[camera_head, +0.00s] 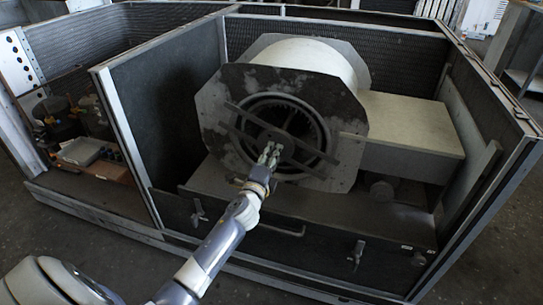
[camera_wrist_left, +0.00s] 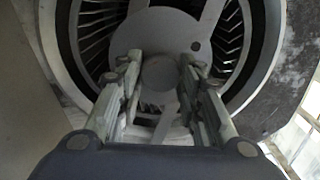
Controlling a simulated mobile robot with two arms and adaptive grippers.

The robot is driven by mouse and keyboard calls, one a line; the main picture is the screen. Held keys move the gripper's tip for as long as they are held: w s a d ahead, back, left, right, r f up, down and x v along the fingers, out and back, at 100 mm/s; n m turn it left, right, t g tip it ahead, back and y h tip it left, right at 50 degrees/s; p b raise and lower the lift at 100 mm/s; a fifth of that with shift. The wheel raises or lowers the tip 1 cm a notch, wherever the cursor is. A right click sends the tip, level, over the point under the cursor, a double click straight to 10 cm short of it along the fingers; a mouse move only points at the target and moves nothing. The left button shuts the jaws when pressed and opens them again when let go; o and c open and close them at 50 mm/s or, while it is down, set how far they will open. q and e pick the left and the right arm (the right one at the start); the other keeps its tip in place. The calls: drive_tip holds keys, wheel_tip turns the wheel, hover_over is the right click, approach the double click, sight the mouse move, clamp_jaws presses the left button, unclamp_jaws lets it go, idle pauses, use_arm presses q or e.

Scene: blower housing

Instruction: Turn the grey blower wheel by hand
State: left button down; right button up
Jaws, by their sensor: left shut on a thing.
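The grey blower wheel (camera_head: 299,122) sits inside the round opening of the blower housing (camera_head: 233,85). In the left wrist view its centre plate (camera_wrist_left: 172,30) and dark vanes fill the opening. My left gripper (camera_head: 270,153) is at the wheel's middle, in front of the opening. In the left wrist view its two fingers (camera_wrist_left: 157,72) lie on either side of the round hub (camera_wrist_left: 161,73), and the gripper is shut on it. The fingertips' exact contact is partly hidden. My right gripper is not in view.
Flat bars cross the housing opening around the wheel. A light box-shaped duct (camera_head: 412,128) stands right of the housing. The metal cabinet's front edge (camera_head: 300,240) runs below my left arm. A left compartment holds a tray (camera_head: 82,151) and dark parts. Cabinet walls stand on both sides.

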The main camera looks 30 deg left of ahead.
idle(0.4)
use_arm(q)
drive_tip(key=c, duration=1.1)
unclamp_jaws()
drive_tip(key=shift+w, duration=0.1)
drive_tip(key=v, duration=1.2)
drive_tip(key=shift+f, duration=0.1)
